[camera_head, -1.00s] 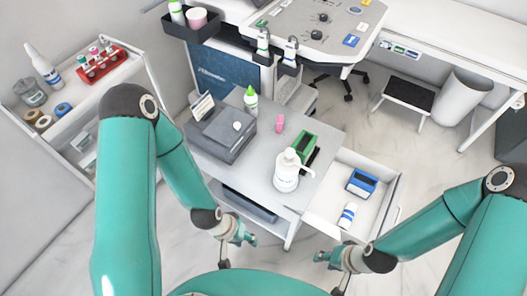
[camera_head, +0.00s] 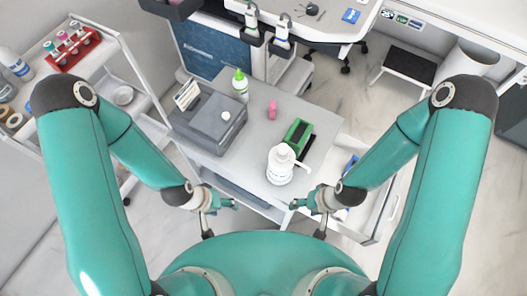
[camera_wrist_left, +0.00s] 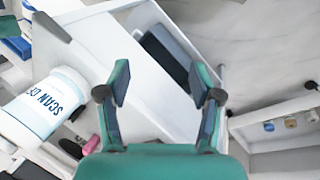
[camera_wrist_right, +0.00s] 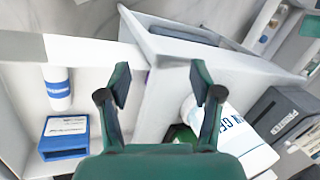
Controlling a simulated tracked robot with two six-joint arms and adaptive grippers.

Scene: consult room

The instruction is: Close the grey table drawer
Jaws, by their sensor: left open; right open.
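The grey table (camera_head: 257,140) stands in front of me in the head view. Its white drawer (camera_head: 379,222) is pulled out on the right side, partly hidden behind my right arm. In the right wrist view, the open drawer (camera_wrist_right: 90,82) holds a blue box (camera_wrist_right: 64,137) and a white bottle with a blue band (camera_wrist_right: 58,88). My right gripper (camera_head: 297,204) is open and empty, by the table's near corner, left of the drawer's outer front. My left gripper (camera_head: 233,203) is open and empty before the table's near side.
A white trolley (camera_head: 105,75) is at the left. Floor right of the drawer is clear.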

